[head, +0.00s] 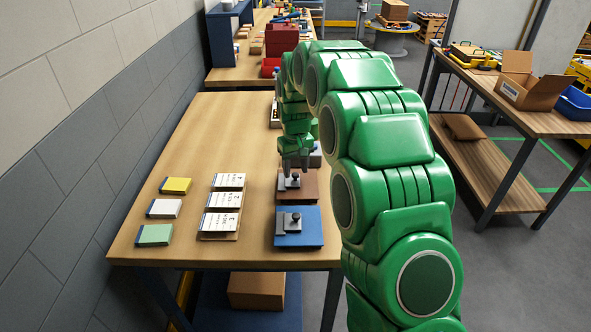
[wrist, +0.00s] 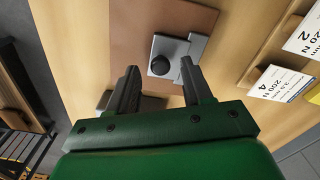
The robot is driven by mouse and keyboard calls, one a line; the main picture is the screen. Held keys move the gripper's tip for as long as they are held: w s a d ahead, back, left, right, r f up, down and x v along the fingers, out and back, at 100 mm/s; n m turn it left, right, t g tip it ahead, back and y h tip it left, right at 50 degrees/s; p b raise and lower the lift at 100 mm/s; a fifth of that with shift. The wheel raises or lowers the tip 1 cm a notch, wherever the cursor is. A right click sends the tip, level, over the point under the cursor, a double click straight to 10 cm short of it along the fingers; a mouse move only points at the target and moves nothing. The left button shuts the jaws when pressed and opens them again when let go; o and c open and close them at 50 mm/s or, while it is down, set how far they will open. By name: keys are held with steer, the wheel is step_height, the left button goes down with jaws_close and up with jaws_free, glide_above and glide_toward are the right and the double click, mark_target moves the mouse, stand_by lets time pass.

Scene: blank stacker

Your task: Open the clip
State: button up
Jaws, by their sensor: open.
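A metal clip with a round black knob (wrist: 159,64) sits on a brown board (wrist: 128,25) in the wrist view. A raised grey bar (wrist: 196,47) runs along the clip's right side. In the head view this clip (head: 289,181) is on the brown board (head: 310,188). My gripper (wrist: 160,72) is open and empty. Its fingertips show just below the clip, the right one close to the bar; I cannot tell whether they touch. In the head view my gripper (head: 294,166) is above the board's far part. A similar clip (head: 291,221) is on a blue board (head: 312,232) nearer the camera.
White printed cards (head: 221,200) lie in a column to the left on the table (head: 160,250). Yellow (head: 175,185), white (head: 164,208) and green (head: 154,235) pads lie farther left. A wall (head: 60,150) borders the table's left side. The table's far left is clear.

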steer(key=shift+f, duration=0.45)
jaws_close()
